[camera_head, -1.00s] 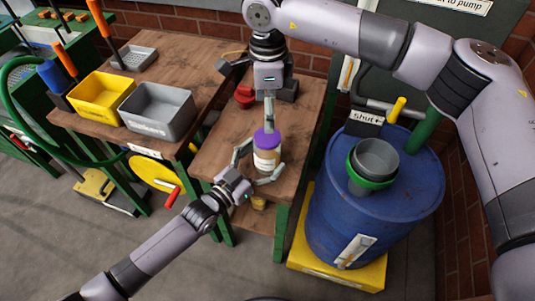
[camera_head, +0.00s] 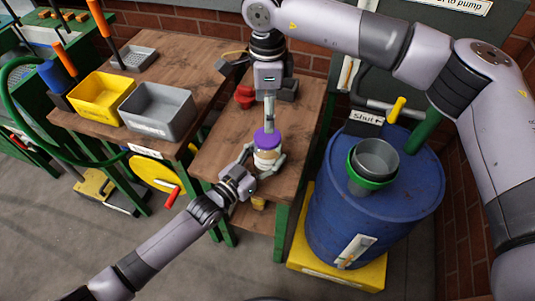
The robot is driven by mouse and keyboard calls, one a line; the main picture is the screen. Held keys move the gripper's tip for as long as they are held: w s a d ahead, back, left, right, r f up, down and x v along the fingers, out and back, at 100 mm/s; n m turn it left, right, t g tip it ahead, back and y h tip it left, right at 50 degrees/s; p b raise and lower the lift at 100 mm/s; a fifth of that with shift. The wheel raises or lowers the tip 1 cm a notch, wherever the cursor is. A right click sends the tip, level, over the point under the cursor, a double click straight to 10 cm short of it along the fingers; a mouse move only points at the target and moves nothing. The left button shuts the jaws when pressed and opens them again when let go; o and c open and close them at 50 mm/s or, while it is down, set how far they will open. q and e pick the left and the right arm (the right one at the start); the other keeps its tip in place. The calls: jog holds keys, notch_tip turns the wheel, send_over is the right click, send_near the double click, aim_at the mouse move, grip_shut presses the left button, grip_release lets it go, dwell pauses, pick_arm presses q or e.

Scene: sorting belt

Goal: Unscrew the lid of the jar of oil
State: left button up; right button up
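The jar of oil (camera_head: 267,155) stands upright near the front of the wooden bench, with a pale label and a purple lid (camera_head: 266,137) on top. My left gripper (camera_head: 265,162) comes from the front left with its fingers on both sides of the jar body, close against it; whether they press on it is too small to tell. My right gripper (camera_head: 269,122) points down from above, its fingertips at the top of the purple lid. The far finger of the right gripper is hidden, so its grip on the lid cannot be made out.
A red object (camera_head: 245,96) lies farther back on the bench (camera_head: 224,148). A yellow bin (camera_head: 102,99) and a grey bin (camera_head: 158,111) stand on the left table. A blue drum (camera_head: 376,205) with a grey funnel (camera_head: 375,158) stands to the right.

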aim_at(267, 136)
pick_arm(q)
grip_shut()
pick_arm(e)
jog(key=m, duration=1)
jog(key=shift+m, duration=0.4)
jog(key=m, duration=0.3)
jog(key=shift+m, duration=0.4)
jog(key=m, duration=1.6)
jog(key=shift+f+m, duration=0.4)
jog(key=shift+f, duration=3.6)
jog(key=shift+c, duration=0.5)
